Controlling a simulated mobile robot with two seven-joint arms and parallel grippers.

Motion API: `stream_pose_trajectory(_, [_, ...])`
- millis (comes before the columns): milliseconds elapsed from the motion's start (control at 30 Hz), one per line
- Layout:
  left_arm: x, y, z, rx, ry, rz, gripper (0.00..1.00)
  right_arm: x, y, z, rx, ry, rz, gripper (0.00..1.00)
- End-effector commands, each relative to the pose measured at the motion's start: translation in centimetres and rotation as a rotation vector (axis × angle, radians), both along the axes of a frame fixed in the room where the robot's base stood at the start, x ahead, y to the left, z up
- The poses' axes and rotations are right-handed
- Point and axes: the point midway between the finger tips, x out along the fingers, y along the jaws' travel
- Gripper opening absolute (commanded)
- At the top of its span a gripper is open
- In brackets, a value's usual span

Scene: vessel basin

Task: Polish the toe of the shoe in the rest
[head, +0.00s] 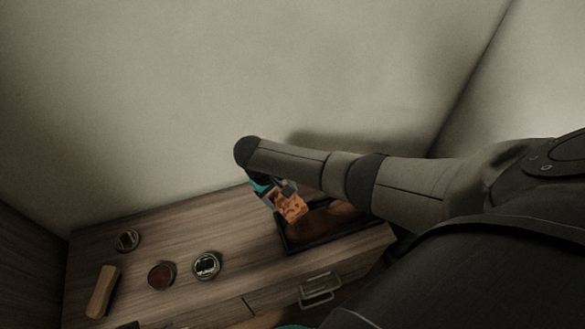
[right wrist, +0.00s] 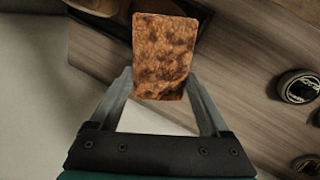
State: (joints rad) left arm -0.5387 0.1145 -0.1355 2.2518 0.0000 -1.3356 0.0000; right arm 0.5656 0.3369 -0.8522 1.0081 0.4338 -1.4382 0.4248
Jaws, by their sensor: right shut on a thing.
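My right gripper (head: 285,196) is shut on a mottled orange-brown cloth or pad (head: 291,208). In the right wrist view the pad (right wrist: 165,58) stands out from between the two fingertips (right wrist: 160,88). A brown shoe (head: 338,220) lies in a dark, low-walled rest (head: 290,246) at the right end of the wooden top. The pad is over or beside the left end of the rest; I cannot tell whether it touches the shoe. My right arm hides part of the shoe and rest. A corner of the rest (right wrist: 92,9) shows in the right wrist view. My left gripper's fingers are not seen.
Left of the rest are a dark-lidded tin (head: 206,265), a tin with brown contents (head: 161,276), another tin (head: 127,241) and a wooden-backed brush (head: 102,291). A drawer handle (head: 320,288) is at the front. A plain wall rises behind. The wooden top (head: 190,225) is clear between tins and rest.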

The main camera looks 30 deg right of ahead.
Motion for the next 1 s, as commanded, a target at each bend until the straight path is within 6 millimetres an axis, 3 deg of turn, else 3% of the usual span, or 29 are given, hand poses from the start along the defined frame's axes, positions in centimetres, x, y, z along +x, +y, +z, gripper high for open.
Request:
stream_pose_trajectory(267, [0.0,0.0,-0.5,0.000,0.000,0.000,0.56,0.0,-0.2,-0.7,0.000,0.001,-0.001,0.35])
stream_pose_trajectory(800, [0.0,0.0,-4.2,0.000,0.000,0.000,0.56,-0.3,-1.6,-5.9,-0.001,0.002,0.000,0.35])
stream_pose_trajectory(1000, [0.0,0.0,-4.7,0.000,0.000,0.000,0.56,-0.3,-1.8,-6.6,0.000,0.003,-0.001,0.35])
